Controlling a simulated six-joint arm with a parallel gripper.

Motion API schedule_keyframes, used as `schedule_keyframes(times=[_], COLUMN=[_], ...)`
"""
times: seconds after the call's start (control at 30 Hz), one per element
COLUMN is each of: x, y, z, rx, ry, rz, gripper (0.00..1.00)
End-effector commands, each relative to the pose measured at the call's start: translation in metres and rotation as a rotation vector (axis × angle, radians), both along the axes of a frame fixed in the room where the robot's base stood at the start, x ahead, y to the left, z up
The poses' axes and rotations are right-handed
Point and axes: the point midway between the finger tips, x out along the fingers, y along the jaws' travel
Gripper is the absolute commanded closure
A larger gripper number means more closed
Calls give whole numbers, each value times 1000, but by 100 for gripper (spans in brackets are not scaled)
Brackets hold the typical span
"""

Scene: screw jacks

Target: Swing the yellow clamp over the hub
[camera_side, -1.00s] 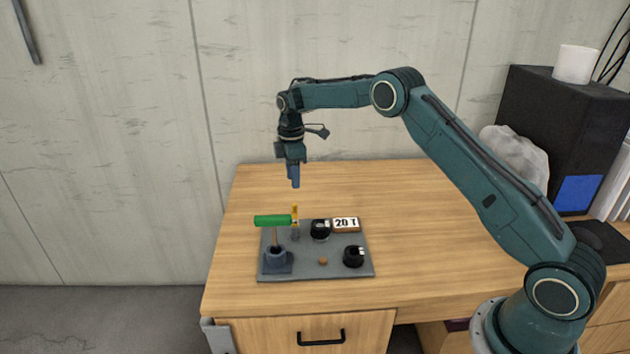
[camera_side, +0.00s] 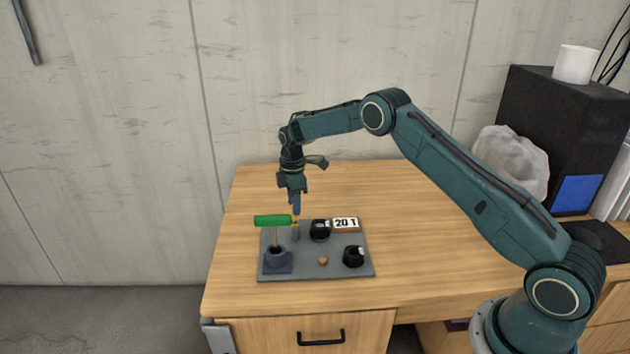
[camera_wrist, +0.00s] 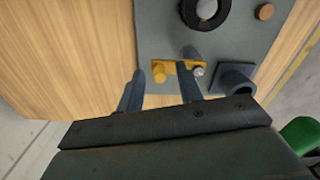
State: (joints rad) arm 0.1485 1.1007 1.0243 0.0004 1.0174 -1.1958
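The yellow clamp (camera_wrist: 178,66) is a short bar in the wrist view, with a round yellow knob (camera_wrist: 160,75) at its left end and a silver stud by its right end. In the side view the clamp (camera_side: 295,221) is mostly hidden beneath my gripper (camera_side: 296,211). My gripper (camera_wrist: 163,63) is open, its fingers apart on either side of the knob. The right finger crosses in front of the bar; I cannot tell whether it touches. A black ring with a grey centre (camera_wrist: 188,13) may be the hub, but I cannot tell.
The grey plate (camera_side: 305,272) carries a dark socket block (camera_side: 278,264), a green cylinder (camera_side: 272,221) at its left, two black round parts (camera_side: 320,231) (camera_side: 354,258), a small brown peg (camera_side: 323,261) and a "20 T" sign (camera_side: 346,224). The wooden table (camera_side: 430,235) is clear right of the plate.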

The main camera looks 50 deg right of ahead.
Motion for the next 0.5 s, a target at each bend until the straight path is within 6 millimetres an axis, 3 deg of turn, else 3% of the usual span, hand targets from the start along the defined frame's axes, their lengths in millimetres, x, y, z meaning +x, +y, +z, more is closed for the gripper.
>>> schedule_keyframes(times=[0.07,0.23,0.5], x=[0,0,0], y=[0,0,0], z=[0,0,1], rx=[0,0,0], ry=[0,0,0], rz=[0,0,-8], gripper=[68,100,100])
